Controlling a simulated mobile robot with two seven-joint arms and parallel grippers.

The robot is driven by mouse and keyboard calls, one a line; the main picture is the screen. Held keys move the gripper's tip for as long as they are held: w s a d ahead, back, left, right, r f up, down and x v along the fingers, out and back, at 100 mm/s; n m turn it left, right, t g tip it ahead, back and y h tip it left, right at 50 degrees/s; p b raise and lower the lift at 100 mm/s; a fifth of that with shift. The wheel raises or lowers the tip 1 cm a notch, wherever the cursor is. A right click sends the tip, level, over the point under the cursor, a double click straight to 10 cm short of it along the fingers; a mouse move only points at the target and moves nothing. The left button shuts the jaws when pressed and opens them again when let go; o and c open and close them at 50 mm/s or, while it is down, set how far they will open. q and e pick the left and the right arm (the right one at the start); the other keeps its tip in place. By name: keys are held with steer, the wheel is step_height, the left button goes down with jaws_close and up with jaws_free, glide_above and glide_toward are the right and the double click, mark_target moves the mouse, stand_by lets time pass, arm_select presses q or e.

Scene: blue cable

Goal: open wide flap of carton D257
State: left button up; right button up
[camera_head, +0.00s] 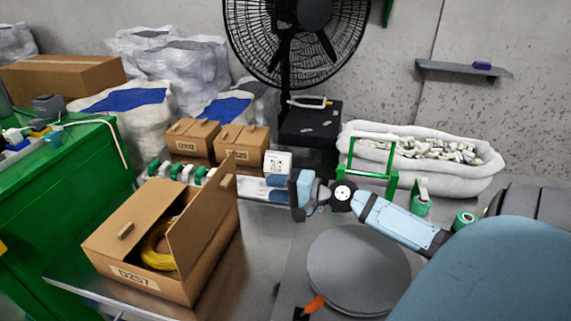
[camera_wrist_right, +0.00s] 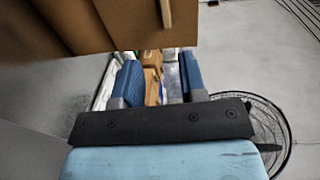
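Carton D257 (camera_head: 133,278) is a brown box at the lower left of the head view. One wide flap (camera_head: 203,215) stands steeply up on its right side, with a small tab near its top corner. A second panel with a tab (camera_head: 125,231) lies nearly flat on the left. A coil of yellow cable (camera_head: 156,247) shows inside between them. My right gripper (camera_head: 277,188) is to the right of the raised flap, apart from it. In the right wrist view its blue fingers (camera_wrist_right: 161,80) are apart with nothing gripped, and brown cardboard (camera_wrist_right: 125,25) fills the top. My left gripper is not in view.
Two smaller cartons (camera_head: 243,142) stand behind D257, with green and white items (camera_head: 180,172) in front of them. A white box (camera_head: 278,162) is just behind my right gripper. A round grey stool (camera_head: 358,268) stands at right. A green cabinet (camera_head: 75,185) is at left.

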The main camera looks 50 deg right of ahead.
steer(key=v, duration=0.2)
steer(key=shift+s+d, duration=0.15)
steer(key=shift+s, duration=0.1)
stand_by(0.4)
